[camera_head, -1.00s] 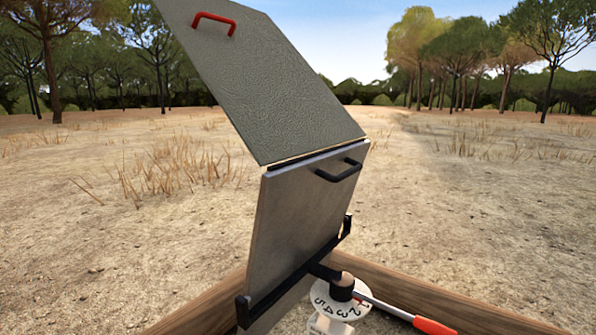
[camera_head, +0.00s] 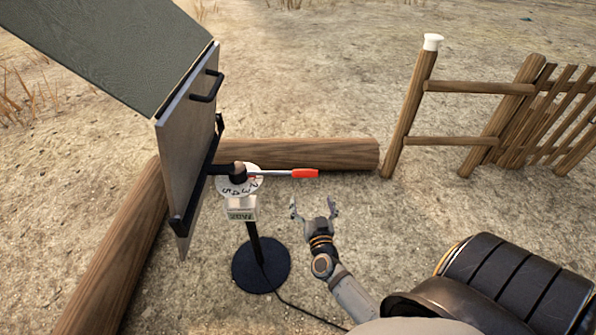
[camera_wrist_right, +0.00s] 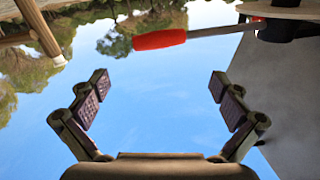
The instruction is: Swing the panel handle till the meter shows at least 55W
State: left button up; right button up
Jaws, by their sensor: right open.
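The panel (camera_head: 187,140) stands tilted on a black bracket at the left of the head view. Its red-tipped handle (camera_head: 304,174) sticks out to the right from the numbered dial (camera_head: 240,184). The small meter (camera_head: 241,214) sits below the dial on a stand; its digits are too small to read surely. My right gripper (camera_head: 314,206) is open and empty, below the handle's red grip and apart from it. In the right wrist view the red grip (camera_wrist_right: 159,39) shows beyond my open fingers (camera_wrist_right: 158,92). My left gripper is not in view.
The round black stand base (camera_head: 261,265) rests on the ground with a cable running right. Logs lie behind (camera_head: 330,153) and at the left (camera_head: 118,250). A wooden fence (camera_head: 480,140) stands at the right. Open ground lies around my right gripper.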

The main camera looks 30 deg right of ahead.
aim_at(306, 176)
jog(key=b+x, duration=0.1)
jog(key=x, duration=0.9)
jog(key=shift+w+d+f, duration=0.15)
jog(key=shift+w+d, duration=0.05)
jog(key=shift+w, duration=0.05)
